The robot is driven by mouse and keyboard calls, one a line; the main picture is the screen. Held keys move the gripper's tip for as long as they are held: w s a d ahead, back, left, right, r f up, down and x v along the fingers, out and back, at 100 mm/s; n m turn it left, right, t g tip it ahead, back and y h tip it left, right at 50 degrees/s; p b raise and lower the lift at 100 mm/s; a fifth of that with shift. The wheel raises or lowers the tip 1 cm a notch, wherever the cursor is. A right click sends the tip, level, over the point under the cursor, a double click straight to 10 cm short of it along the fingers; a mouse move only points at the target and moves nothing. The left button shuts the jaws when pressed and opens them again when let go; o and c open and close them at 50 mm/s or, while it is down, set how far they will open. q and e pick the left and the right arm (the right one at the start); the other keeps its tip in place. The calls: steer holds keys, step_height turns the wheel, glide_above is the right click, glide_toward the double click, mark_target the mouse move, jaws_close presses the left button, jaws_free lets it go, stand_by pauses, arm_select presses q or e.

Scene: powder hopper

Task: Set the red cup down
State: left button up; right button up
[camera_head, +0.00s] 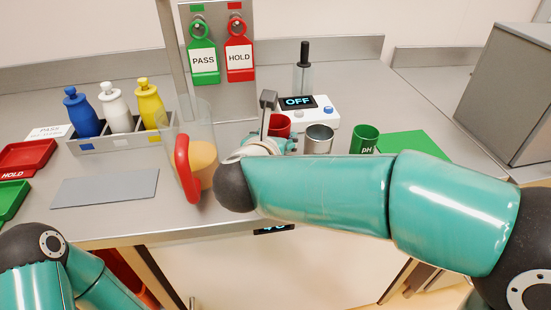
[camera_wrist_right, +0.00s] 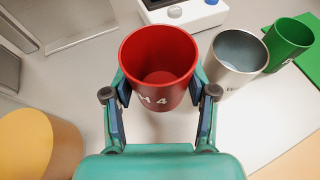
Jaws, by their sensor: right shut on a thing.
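The red cup (camera_head: 279,125) is upright at the bench's middle, mostly hidden by my right arm in the head view. The right wrist view shows the cup (camera_wrist_right: 158,62) from above, open and apparently empty, with white "M 4" lettering on its side. My right gripper (camera_wrist_right: 160,95) has a finger on each side of the cup and is shut on it. In the head view my right gripper (camera_head: 272,143) is partly hidden by its own arm. I cannot tell whether the cup's base touches the bench. My left arm shows at lower left, but its gripper is out of view.
A steel cup (camera_head: 319,139) stands close right of the red cup, then a green "pH" cup (camera_head: 364,139) by a green mat (camera_head: 413,144). A white device reading OFF (camera_head: 320,112) is behind. A clear hopper with orange powder (camera_head: 202,158) is left. Front bench is clear.

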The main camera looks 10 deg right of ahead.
steer(key=shift+f+b, duration=0.35)
steer(key=shift+f, duration=2.05)
steer(key=shift+f, duration=0.15)
steer(key=o, duration=1.2)
